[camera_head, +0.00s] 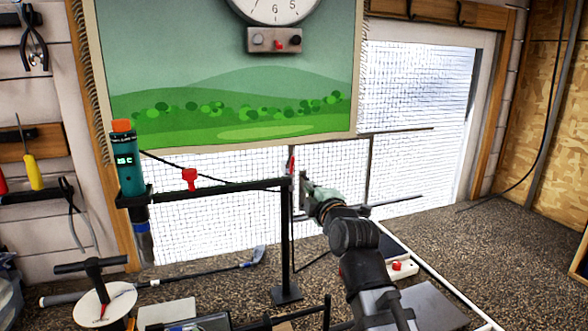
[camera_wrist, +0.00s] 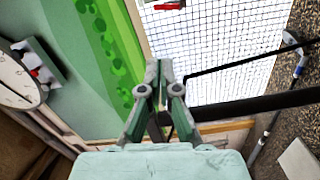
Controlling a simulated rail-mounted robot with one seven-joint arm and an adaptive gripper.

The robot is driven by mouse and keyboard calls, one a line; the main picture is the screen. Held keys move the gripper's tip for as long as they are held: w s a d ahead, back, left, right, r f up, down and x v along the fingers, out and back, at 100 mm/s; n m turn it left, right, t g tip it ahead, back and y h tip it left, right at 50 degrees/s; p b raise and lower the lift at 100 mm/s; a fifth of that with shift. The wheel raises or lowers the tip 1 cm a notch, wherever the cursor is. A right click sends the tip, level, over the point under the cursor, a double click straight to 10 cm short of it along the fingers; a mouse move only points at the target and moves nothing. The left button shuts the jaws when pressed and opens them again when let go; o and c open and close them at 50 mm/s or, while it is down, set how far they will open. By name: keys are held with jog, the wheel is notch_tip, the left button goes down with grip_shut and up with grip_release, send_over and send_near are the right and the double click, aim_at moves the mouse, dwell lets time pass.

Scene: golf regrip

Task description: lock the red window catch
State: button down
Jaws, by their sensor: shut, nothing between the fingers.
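The red window catch (camera_head: 291,164) shows in the head view as a slim upright red lever near the lower edge of the landscape picture, in front of the mesh window. My gripper (camera_head: 303,187) is close below and right of the catch in the head view. In the wrist view my gripper (camera_wrist: 160,68) has its fingertips together and empty, with a visible gap to the red bar. I cannot tell their distance in depth.
A black stand (camera_head: 286,240) with a crossbar rises just left of my gripper. It carries a red knob (camera_head: 190,178) and a teal device (camera_head: 127,165). A golf club (camera_head: 250,258) lies on the workbench. A clock box (camera_head: 275,41) hangs above.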

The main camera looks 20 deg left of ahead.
jog(key=p+x, duration=0.5)
jog(key=x, duration=1.5)
jog(key=shift+f, duration=0.1)
jog(key=shift+w+d, duration=0.15)
jog(key=shift+d, duration=0.1)
